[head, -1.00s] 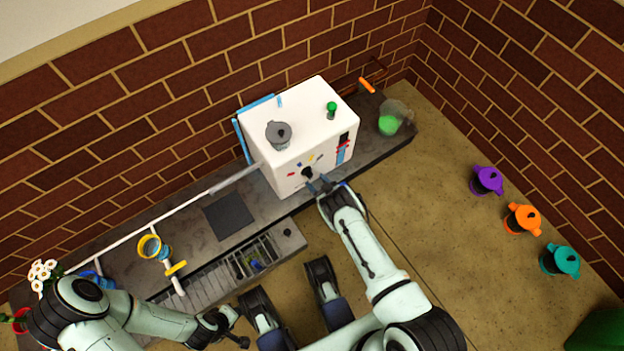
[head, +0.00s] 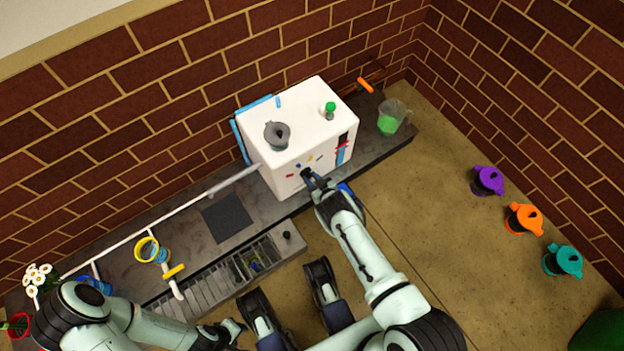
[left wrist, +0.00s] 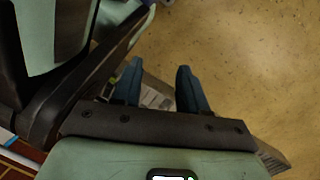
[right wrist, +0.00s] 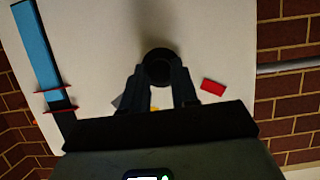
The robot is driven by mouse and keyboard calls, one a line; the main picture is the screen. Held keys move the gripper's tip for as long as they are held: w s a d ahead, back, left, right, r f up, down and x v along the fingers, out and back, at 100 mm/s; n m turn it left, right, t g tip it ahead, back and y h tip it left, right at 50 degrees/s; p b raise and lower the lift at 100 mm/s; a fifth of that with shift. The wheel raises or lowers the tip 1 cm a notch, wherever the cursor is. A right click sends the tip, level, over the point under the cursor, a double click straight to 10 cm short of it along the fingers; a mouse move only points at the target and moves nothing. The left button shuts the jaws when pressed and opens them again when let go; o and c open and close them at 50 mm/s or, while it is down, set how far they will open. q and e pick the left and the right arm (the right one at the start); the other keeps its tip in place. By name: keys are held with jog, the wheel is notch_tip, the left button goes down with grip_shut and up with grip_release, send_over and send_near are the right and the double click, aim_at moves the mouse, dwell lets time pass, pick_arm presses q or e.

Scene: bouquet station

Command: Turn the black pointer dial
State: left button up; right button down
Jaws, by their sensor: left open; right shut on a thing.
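The black pointer dial (head: 306,173) is on the front face of the white box-shaped machine (head: 291,184), among small coloured marks. In the right wrist view the dial (right wrist: 158,67) shows as a dark round knob between the fingertips. My right gripper (head: 312,181) is at the dial, its fingers (right wrist: 158,80) shut on it. A red mark (right wrist: 213,87) and part of a yellow mark show close to the fingers; other marks are partly hidden.
A grey lidded pot (head: 277,136) and a green-topped knob (head: 330,110) are on top of the machine. A jug with green liquid (head: 390,118) stands right of it. Purple (head: 488,180), orange (head: 524,218) and teal (head: 563,260) lidded pots are at the far right.

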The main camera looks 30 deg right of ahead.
jog(key=shift+a+n+h, duration=0.15)
jog(key=shift+n+h, duration=0.35)
jog(key=shift+n, duration=0.2)
jog(key=shift+n+h, duration=0.4)
jog(key=shift+n, duration=0.2)
jog(key=shift+s+a+f+n+t+h+b, duration=0.15)
jog(key=shift+n+t+h+b, duration=0.3)
jog(key=shift+n, duration=0.25)
pick_arm(q)
jog(key=shift+s+a+f+g, duration=0.1)
jog(key=shift+s+f+g, duration=0.2)
jog(key=shift+s, duration=0.35)
jog(key=shift+s+a+f+g, duration=0.1)
jog(key=shift+s+f, duration=0.25)
jog(key=shift+s, duration=0.3)
pick_arm(e)
jog(key=shift+n+h, duration=0.45)
jog(key=shift+n, duration=0.25)
pick_arm(q)
jog(key=shift+b, duration=0.3)
pick_arm(e)
jog(key=c, duration=0.9)
grip_release()
jog(key=shift+o, duration=0.2)
